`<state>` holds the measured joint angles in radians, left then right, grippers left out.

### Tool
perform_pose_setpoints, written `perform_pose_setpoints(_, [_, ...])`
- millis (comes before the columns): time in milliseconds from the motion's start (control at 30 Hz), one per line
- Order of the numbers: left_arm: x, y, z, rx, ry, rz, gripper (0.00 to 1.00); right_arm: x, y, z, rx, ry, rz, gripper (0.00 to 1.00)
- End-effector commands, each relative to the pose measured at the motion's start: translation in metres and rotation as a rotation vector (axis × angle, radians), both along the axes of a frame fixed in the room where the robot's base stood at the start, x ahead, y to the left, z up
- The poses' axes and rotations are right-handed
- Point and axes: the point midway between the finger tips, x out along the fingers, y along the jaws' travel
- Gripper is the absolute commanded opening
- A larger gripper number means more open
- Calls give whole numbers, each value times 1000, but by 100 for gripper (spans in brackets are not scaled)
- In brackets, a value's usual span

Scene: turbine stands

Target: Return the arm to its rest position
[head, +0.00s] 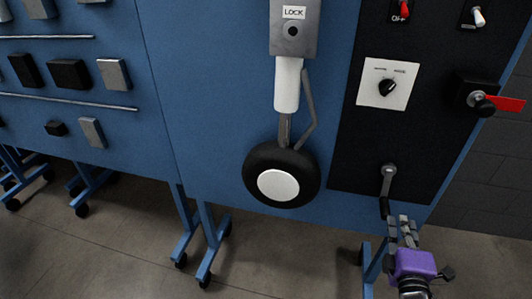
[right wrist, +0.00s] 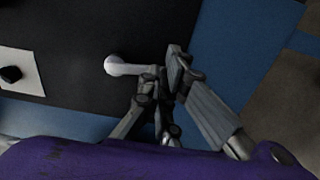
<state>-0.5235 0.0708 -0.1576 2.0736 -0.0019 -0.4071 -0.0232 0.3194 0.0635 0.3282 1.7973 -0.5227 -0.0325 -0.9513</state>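My right gripper (head: 402,224) is at the lower right of the head view, with a purple body and grey fingers pointing up. Its fingertips are at or just beside the black lower end of a crank handle (head: 388,182), which hangs down from its pivot at the bottom of the black panel. In the right wrist view, the grey fingers (right wrist: 165,78) are close to the handle's pale pivot (right wrist: 116,65). The fingers hide the handle's far part, so I cannot tell whether they touch or hold it. My left gripper is not in view.
The black panel (head: 350,150) carries a dial (head: 387,88), toggle switches and a red lever (head: 506,104). A landing-gear wheel (head: 282,175) hangs on the blue board left of it. Blue stand legs on casters (head: 207,245) stand below. Floor shows at the front.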

Motion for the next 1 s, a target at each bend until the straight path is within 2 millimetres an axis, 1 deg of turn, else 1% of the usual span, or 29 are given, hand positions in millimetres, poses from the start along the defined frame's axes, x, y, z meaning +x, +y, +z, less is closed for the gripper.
perform_pose_setpoints(100, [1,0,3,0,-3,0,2,-9,2,1,0,-2,0,2])
perform_pose_setpoints(200, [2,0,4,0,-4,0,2,-12,4,2,0,-3,1,2])
perform_pose_setpoints(733, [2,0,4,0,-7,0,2,-13,4,2,0,-3,1,2])
perform_pose_setpoints(767, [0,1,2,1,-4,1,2,-13,3,1,26,-7,-1,2])
perform_pose_setpoints(867, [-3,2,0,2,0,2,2,-14,1,-2,178,-20,-20,2])
perform_pose_setpoints(933, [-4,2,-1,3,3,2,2,-13,11,-4,346,-35,-20,2])
perform_pose_setpoints(967, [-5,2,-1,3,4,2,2,-18,17,-11,427,-29,-21,2])
perform_pose_setpoints(1000, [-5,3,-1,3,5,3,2,-29,26,-24,541,-9,-28,2])
